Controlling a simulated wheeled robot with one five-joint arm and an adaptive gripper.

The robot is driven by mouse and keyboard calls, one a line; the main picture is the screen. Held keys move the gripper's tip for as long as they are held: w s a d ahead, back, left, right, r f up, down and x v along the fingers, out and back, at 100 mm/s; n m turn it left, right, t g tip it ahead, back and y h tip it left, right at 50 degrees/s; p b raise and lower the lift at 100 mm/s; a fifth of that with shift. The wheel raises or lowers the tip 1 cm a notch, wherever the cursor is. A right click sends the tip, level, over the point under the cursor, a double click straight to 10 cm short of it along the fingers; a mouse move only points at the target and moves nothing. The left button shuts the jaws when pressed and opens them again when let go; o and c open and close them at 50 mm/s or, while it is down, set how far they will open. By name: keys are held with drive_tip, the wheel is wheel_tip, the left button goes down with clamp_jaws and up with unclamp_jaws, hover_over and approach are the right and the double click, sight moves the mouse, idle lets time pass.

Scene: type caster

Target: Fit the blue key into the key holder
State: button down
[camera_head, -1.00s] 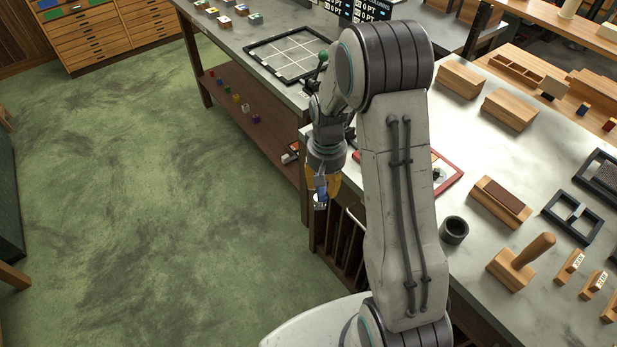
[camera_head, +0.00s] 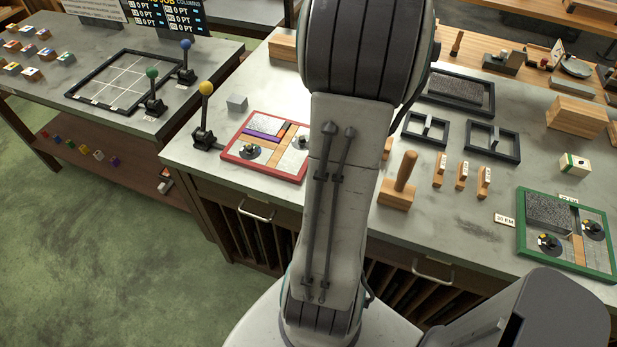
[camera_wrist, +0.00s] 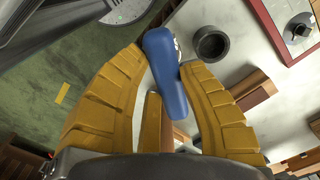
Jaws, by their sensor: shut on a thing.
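The blue key (camera_wrist: 166,75) lies between the two yellow fingers of my gripper (camera_wrist: 163,68) in the wrist view. My gripper is shut on it, and a small pale metal part shows at the key's far end. A short dark round cup (camera_wrist: 211,44), open at the top, stands on the grey bench just right of the key in that view. It may be the key holder, but I cannot tell for sure. The key appears apart from the cup. In the head view my arm hides my gripper, the key and the cup.
A red-framed tray (camera_head: 265,169) lies left of my arm. A wooden stamp-like block with an upright handle (camera_head: 398,184) and small wooden blocks stand right. A green-framed tray (camera_head: 567,234) lies farther right. A yellow-knobbed lever (camera_head: 204,115) rises at the bench's left end.

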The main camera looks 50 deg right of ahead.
drive_tip(key=s+d+r+m, duration=0.2)
drive_tip(key=s+d+m, duration=0.3)
drive_tip(key=s, duration=0.3)
drive_tip(key=shift+d+r, duration=0.35)
drive_tip(key=shift+d, duration=0.5)
drive_tip(key=shift+w, duration=0.1)
